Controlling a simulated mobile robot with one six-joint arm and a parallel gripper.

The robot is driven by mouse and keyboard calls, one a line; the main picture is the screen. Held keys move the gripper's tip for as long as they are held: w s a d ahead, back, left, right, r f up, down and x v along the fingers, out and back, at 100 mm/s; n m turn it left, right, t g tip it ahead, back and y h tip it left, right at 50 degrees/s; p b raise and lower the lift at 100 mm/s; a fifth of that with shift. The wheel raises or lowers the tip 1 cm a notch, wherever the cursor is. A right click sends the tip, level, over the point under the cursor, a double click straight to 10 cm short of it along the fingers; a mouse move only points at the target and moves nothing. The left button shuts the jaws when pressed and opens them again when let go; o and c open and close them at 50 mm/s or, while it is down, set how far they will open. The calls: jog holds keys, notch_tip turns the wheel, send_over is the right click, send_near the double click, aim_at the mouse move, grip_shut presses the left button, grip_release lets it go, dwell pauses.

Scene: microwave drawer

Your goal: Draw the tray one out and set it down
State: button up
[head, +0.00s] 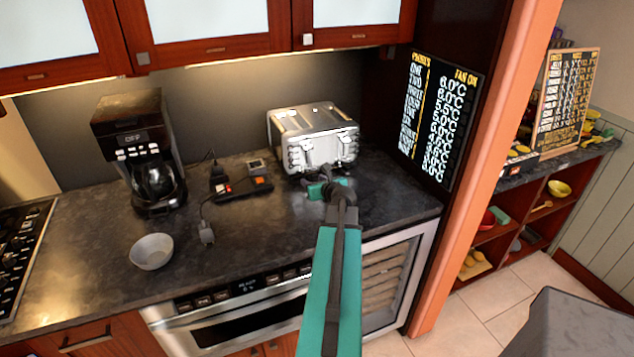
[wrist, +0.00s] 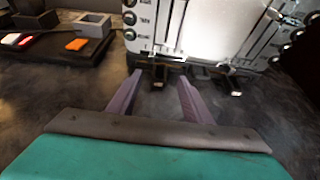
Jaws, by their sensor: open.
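A silver toaster (head: 314,138) stands on the dark counter against the back wall. Its lower front fills the top of the wrist view (wrist: 195,30), with knobs and vertical slots. Two small dark tabs stick out under its bottom edge, a left tab (wrist: 160,73) and a right tab (wrist: 229,84); they may be tray handles. The tray itself is hidden under the toaster. My gripper (head: 326,189) is just in front of the toaster, low over the counter. In the wrist view my gripper (wrist: 160,86) is open and empty, its fingertips pointing at the left tab.
A coffee maker (head: 138,150), a grey bowl (head: 152,251) and a dark power strip (head: 243,188) with a cable sit to the left. A microwave drawer (head: 235,321) is below the counter edge. A menu board (head: 437,120) is at right.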

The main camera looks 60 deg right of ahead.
aim_at(306, 176)
jog(key=shift+p+x, duration=0.55)
jog(key=shift+x, duration=1.85)
grip_shut()
